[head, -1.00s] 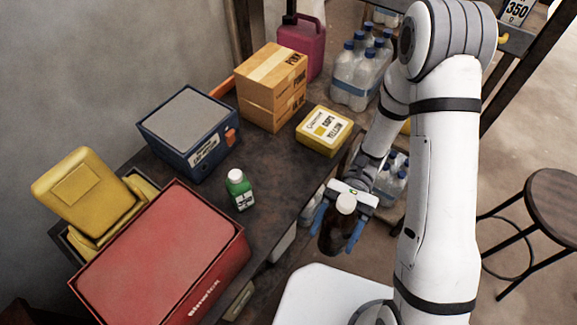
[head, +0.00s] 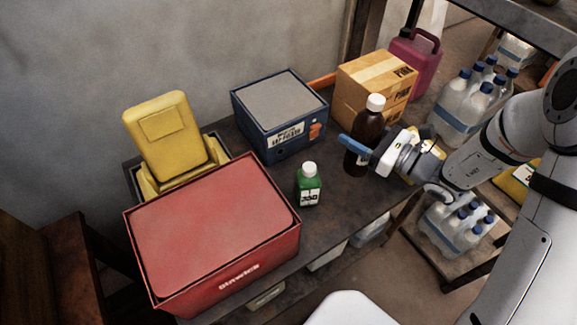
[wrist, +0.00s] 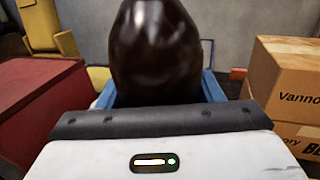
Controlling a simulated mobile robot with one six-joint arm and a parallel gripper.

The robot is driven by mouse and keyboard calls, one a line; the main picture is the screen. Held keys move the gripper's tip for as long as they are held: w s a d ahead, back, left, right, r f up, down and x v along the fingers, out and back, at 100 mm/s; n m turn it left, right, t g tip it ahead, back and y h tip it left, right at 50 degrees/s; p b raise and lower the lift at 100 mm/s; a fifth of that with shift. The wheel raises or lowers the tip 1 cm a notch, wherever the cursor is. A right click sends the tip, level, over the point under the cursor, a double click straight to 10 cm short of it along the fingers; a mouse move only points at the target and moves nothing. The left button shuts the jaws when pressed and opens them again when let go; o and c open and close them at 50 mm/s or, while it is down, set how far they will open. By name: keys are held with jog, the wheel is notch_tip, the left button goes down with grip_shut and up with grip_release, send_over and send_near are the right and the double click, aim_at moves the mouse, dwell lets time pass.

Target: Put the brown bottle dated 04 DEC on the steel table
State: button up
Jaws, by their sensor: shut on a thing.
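A dark brown bottle with a white cap (head: 369,136) is upright at the table's front right part, in front of the cardboard boxes. My gripper (head: 356,150) is shut on it from the right, with blue fingers around its body. In the wrist view the brown bottle (wrist: 155,55) fills the middle between the blue fingers (wrist: 160,92). No date can be read on it. The dark, worn steel table (head: 335,205) runs beneath it; I cannot tell whether the bottle's base touches the top.
A green bottle with a white cap (head: 308,186) stands left of the brown one. A red box (head: 215,225), blue box (head: 279,110), yellow bin (head: 165,135) and cardboard boxes (head: 375,85) crowd the top. Bare tabletop lies around the green bottle. Water packs (head: 470,105) stand right.

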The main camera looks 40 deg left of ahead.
jog(key=shift+m+t, duration=0.5)
jog(key=shift+t, duration=0.4)
jog(key=f, duration=0.3)
jog(key=w+f, duration=0.1)
jog(key=f, duration=0.2)
jog(key=w+f, duration=0.1)
jog(key=f, duration=0.2)
jog(key=shift+a+f+b, duration=0.15)
jog(key=shift+f+b, duration=0.1)
jog(key=shift+b, duration=0.05)
jog(key=shift+f, duration=0.2)
jog(key=o, duration=1.4)
